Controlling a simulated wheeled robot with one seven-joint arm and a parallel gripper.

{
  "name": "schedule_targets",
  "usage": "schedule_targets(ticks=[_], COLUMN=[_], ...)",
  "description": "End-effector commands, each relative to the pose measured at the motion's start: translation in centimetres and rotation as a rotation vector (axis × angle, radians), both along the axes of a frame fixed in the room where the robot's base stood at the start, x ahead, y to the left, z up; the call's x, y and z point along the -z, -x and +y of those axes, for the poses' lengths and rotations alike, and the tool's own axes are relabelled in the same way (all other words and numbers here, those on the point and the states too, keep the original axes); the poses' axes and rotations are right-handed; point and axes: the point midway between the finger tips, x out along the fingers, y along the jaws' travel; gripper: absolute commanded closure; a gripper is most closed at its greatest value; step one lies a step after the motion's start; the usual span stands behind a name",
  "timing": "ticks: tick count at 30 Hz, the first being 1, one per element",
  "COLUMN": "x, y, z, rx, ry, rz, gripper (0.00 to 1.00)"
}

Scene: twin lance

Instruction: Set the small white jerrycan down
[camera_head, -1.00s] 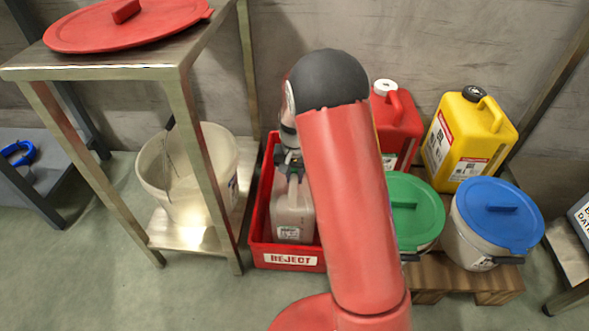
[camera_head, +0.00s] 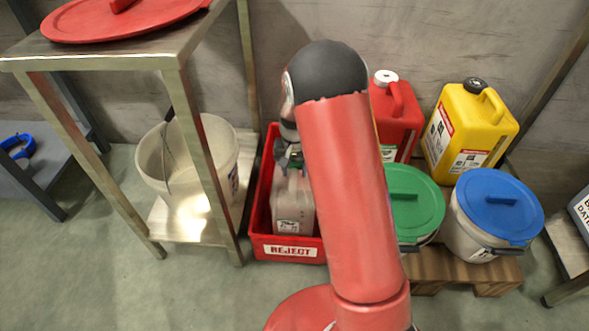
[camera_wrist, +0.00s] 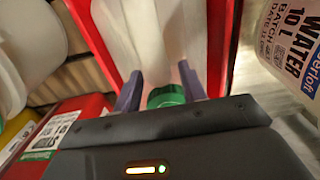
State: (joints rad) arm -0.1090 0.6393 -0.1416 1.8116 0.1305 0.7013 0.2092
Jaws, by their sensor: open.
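The small white jerrycan (camera_head: 293,210) stands upright inside the red crate (camera_head: 288,251) marked REJECT in the head view. Its upper part is partly hidden by my gripper and arm. In the wrist view the jerrycan (camera_wrist: 150,35) has a pale body and a green cap (camera_wrist: 166,96). My gripper (camera_wrist: 160,85) is open at the top of the jerrycan, with one dark finger on each side. I cannot tell whether the fingers touch it. In the head view my gripper (camera_head: 289,160) is over the crate's rear half.
A metal shelf (camera_head: 120,60) holding a white bucket (camera_head: 215,145) stands close left of the crate. To the right are a red jerrycan (camera_head: 399,115), a yellow jerrycan (camera_head: 467,130), a green-lidded bucket (camera_head: 415,207) and a blue-lidded bucket (camera_head: 498,210). A wall is behind.

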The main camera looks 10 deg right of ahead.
Motion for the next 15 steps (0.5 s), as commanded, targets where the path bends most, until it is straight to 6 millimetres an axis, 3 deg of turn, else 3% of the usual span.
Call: schedule_targets(ticks=[15], x=[-9.9], y=[-0.1], z=[0.0], rx=[-0.001], ry=[0.001], rz=[-0.005], gripper=[0.59])
